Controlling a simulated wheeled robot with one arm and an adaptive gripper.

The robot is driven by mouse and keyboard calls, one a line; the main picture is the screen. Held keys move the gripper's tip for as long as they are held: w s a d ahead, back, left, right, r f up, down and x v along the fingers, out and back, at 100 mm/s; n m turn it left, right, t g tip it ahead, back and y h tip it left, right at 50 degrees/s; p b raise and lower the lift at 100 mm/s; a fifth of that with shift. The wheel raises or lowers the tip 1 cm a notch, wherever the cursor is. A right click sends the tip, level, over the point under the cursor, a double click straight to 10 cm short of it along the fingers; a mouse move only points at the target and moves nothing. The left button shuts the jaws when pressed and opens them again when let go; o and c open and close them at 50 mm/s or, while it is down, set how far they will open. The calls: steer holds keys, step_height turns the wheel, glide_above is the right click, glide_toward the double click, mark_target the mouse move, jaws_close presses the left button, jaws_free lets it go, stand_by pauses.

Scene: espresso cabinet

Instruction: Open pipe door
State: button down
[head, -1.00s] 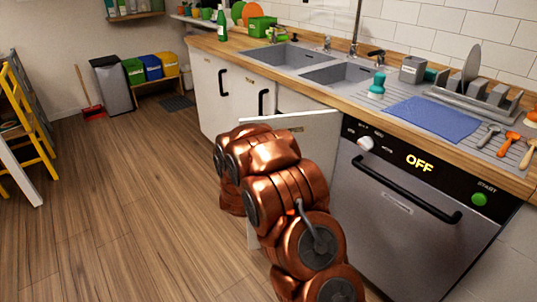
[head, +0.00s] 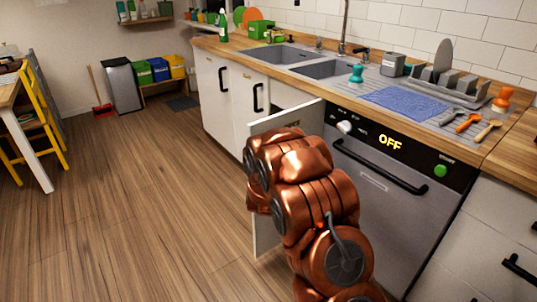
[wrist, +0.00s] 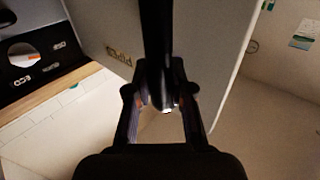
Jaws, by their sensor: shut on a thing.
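The pipe door (head: 283,118) is a white cabinet door just left of the dishwasher. It stands swung out from the cabinet front, with a dark opening behind its top edge. My copper arm hides much of it in the head view. In the wrist view the pale door panel (wrist: 110,35) fills the upper middle, with a small label on it. My gripper (wrist: 163,98) is shut on the black door handle (wrist: 155,40), a bar running down between the fingers. The gripper is hidden behind my arm in the head view.
The dishwasher (head: 385,200), showing OFF, stands shut right of the door. Closed white cabinets (head: 230,100) are to the left. The wooden counter (head: 215,45) with sinks runs above. The floor (head: 130,210) at left is clear up to the table and yellow chair (head: 40,120).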

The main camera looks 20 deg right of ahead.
steer(key=shift+s, duration=0.1)
stand_by(0.3)
steer(key=c, duration=1)
jaws_free()
steer(key=shift+v, duration=3.8)
